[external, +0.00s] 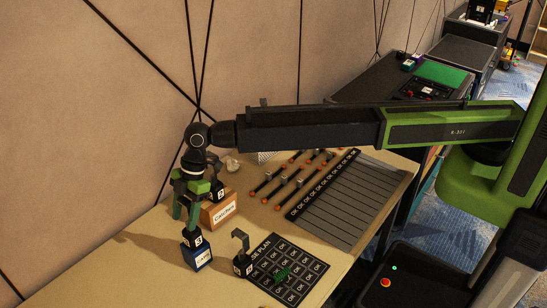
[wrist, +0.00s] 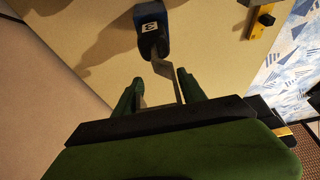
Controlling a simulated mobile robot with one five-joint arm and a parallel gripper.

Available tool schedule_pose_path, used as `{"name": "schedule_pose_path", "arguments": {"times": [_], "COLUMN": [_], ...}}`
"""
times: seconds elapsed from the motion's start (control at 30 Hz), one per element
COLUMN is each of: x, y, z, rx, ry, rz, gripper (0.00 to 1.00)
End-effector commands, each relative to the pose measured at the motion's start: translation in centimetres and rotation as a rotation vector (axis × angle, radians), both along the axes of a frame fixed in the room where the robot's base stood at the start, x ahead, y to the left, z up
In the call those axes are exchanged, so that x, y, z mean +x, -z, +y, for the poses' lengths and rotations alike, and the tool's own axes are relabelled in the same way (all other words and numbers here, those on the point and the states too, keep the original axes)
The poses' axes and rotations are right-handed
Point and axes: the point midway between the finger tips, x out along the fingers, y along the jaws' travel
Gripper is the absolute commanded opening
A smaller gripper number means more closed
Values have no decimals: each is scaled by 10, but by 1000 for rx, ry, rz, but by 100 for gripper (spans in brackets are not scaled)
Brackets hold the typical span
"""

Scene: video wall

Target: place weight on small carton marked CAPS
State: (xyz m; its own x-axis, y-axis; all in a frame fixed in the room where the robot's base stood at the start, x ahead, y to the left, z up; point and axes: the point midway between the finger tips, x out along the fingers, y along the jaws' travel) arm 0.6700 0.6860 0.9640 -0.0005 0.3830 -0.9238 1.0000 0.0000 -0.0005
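A black weight (external: 193,239) with a white label sits on the small blue carton marked CAPS (external: 201,260) in the external view. In the wrist view, the weight (wrist: 151,27) has a grey hook-like handle pointing toward my gripper, and the blue carton (wrist: 150,7) shows at its far end. My gripper (external: 187,211) points down just above the weight. In the wrist view, its green fingers (wrist: 159,80) are apart, on either side of the handle, with a gap visible at left. Fingertip contact on the right is unclear.
A second hooked weight (external: 242,263) stands by the dark plan mat (external: 288,272). A brown carton marked Catches (external: 220,211) with a dark weight (external: 217,191) on it stands behind my gripper. Screwdriver-like tools and a striped mat (external: 345,200) lie to the right. The wall is close at left.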

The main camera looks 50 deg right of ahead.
Motion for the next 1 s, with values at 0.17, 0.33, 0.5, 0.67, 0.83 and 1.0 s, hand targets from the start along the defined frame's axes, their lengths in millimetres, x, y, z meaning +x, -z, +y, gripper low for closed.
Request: {"name": "schedule_pose_path", "arguments": {"times": [0.17,0.33,0.5,0.67,0.83,1.0], "x": [0,0,0,0,-1,-1], "y": [0,0,-7,-29,-67,-102], "z": [0,0,-1,-9,-23,-37], "rx": [0,0,0,0,0,0], "ry": [0,0,0,0,1,1], "rz": [0,0,0,0,0,0], "gripper": [64,64,64,64,64,64]}}
